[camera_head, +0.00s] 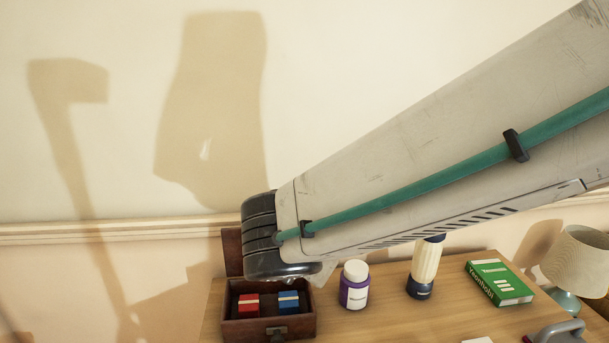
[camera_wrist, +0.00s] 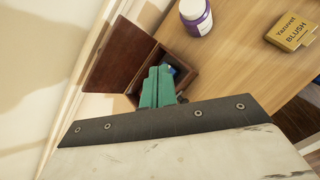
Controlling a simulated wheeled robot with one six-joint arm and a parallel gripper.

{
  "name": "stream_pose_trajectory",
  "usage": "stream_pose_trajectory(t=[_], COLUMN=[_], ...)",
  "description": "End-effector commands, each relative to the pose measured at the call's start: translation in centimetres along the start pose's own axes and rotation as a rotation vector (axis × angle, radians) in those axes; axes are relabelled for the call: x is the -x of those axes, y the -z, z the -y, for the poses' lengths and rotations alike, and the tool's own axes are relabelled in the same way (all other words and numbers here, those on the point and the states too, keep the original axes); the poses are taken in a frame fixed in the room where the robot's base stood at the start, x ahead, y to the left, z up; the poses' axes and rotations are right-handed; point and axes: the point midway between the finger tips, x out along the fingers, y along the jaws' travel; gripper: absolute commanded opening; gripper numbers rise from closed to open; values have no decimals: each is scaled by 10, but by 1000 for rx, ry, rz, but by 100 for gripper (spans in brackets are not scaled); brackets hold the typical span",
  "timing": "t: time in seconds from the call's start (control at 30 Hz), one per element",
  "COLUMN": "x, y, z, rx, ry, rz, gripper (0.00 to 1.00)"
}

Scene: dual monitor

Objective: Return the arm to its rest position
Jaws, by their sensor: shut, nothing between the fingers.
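My arm (camera_head: 430,135) reaches in from the right in the head view. Its dark end joint (camera_head: 262,238) is in front of the wall, just above and behind an open wooden box. My gripper's green fingers (camera_wrist: 158,86) show in the wrist view, shut together and empty. In that picture they overlap the opening of the wooden box (camera_wrist: 183,57); their height above it is unclear. In the head view the fingers are hidden behind the arm.
The open box (camera_head: 267,327) holds a red item (camera_head: 248,304) and a blue item (camera_head: 288,301). A white-and-purple bottle (camera_head: 354,285), a cream-and-blue flashlight (camera_head: 425,268), a green book (camera_head: 498,282) and a lamp (camera_head: 578,262) stand rightward. A yellow box (camera_wrist: 291,31) shows in the wrist view.

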Motion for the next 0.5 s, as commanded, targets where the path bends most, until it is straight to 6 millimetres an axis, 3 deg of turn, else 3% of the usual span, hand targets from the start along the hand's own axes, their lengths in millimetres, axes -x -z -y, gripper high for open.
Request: stream_pose_trajectory(t=[0.1,0.23,0.4,0.5], x=[4,20,58,82], y=[-28,-50,-55,-50], z=[63,140,225,257], rx=[-423,-930,-1580,-1894], ry=[188,422,722,858], rz=[2,31,86,103], gripper=[0,0,0,0])
